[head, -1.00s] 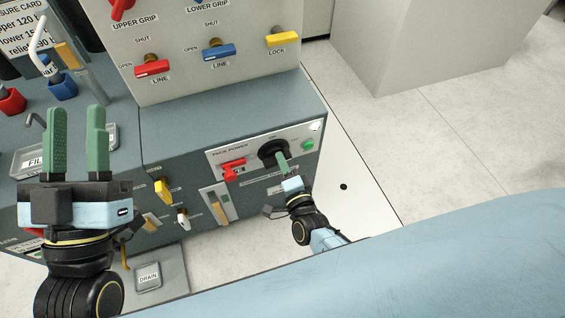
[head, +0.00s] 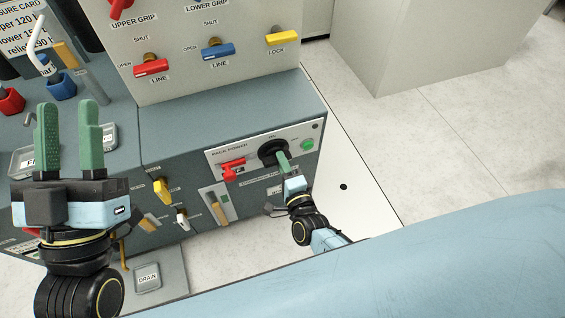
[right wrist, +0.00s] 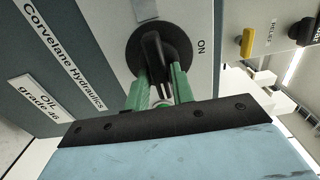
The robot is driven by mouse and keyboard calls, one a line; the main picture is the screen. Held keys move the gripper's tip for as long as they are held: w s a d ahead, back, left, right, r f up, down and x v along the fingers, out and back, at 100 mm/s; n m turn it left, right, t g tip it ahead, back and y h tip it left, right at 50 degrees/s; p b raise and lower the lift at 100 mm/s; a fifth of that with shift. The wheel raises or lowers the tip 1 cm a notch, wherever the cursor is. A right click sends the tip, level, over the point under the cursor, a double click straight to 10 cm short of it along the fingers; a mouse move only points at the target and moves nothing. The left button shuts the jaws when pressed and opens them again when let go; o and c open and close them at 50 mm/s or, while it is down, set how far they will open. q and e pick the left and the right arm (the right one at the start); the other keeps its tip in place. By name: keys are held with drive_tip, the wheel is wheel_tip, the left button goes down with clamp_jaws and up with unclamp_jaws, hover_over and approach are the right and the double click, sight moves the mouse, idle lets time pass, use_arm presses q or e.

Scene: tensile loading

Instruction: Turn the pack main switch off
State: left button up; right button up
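The pack main switch is a black rotary knob (head: 270,151) on the white PACK POWER panel (head: 225,156), on the front of the grey cabinet. In the right wrist view the knob (right wrist: 152,45) fills the upper middle, with an ON label to its right. My right gripper (head: 284,163) is at the knob. Its green fingers (right wrist: 160,88) stand on either side of the knob's black handle, a little apart; whether they touch it is hard to tell. My left gripper (head: 68,125) is open and empty, fingers up, over the cabinet's left part.
Yellow (head: 162,188) and white (head: 182,217) levers are lower left. Red (head: 151,68), blue (head: 215,51) and yellow (head: 283,37) valve handles are above. Floor on the right is clear.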

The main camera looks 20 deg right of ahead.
drive_tip(key=shift+o, duration=1.1)
use_arm(q)
drive_tip(key=shift+f, duration=0.15)
